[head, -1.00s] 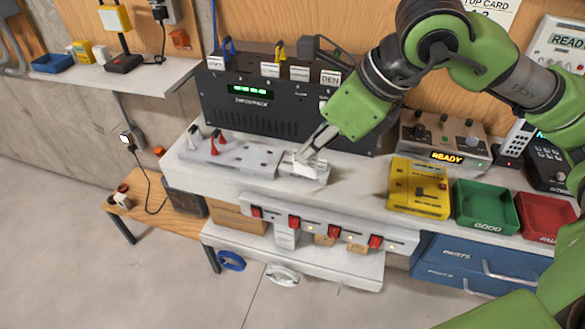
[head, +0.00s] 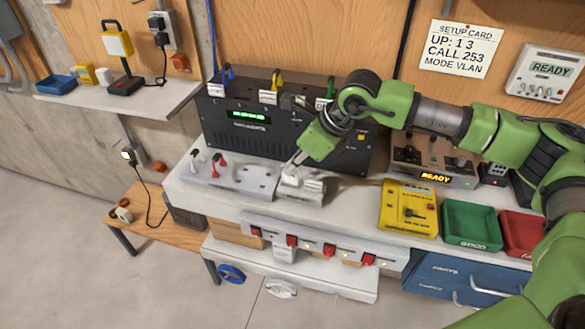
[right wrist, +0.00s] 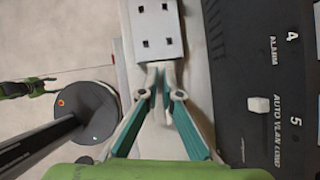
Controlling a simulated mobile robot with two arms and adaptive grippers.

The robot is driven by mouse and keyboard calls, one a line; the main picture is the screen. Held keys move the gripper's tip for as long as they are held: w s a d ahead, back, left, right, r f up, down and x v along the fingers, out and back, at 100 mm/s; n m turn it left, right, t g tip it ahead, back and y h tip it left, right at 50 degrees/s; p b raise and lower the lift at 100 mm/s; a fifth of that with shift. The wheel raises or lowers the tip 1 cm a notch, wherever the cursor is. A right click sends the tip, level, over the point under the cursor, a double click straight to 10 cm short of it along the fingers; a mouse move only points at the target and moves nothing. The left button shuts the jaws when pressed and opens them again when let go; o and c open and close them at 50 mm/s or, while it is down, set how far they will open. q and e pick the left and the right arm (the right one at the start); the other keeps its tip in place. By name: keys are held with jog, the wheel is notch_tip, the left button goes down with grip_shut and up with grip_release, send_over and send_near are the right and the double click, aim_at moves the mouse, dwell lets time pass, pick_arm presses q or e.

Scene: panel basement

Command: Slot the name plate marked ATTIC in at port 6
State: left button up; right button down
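My right gripper (head: 289,166) is low over the white bench, in front of the black panel device. In the right wrist view its fingertips (right wrist: 161,68) are close together, with no plate clearly seen between them. They are beside a pale block with square holes (right wrist: 155,30). In the head view a white block (head: 300,187) lies just below the fingertips. The panel (head: 225,135) has white tags along its top, but I cannot read ATTIC on any. Port markings 4 ALARM and 5 AUTO VLAN show in the right wrist view; port 6 does not.
A grey plate with red and white pegs (head: 232,175) lies left of the gripper. A yellow tester (head: 408,208), a green tray (head: 472,224) and a red tray (head: 520,235) stand to the right. Red switches line the shelf below the bench.

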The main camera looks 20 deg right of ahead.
aim_at(293, 175)
jog(key=shift+w+f, duration=0.15)
jog(key=shift+f, duration=0.1)
jog(key=shift+w+f+p, duration=0.2)
jog(key=shift+f+p, duration=0.15)
jog(key=shift+f, duration=0.8)
jog(key=shift+s+d+f, duration=0.1)
jog(key=shift+f, duration=0.3)
jog(key=shift+s+f, duration=0.15)
jog(key=c, duration=2.3)
grip_release()
jog(key=shift+f, duration=0.1)
jog(key=shift+w, duration=0.3)
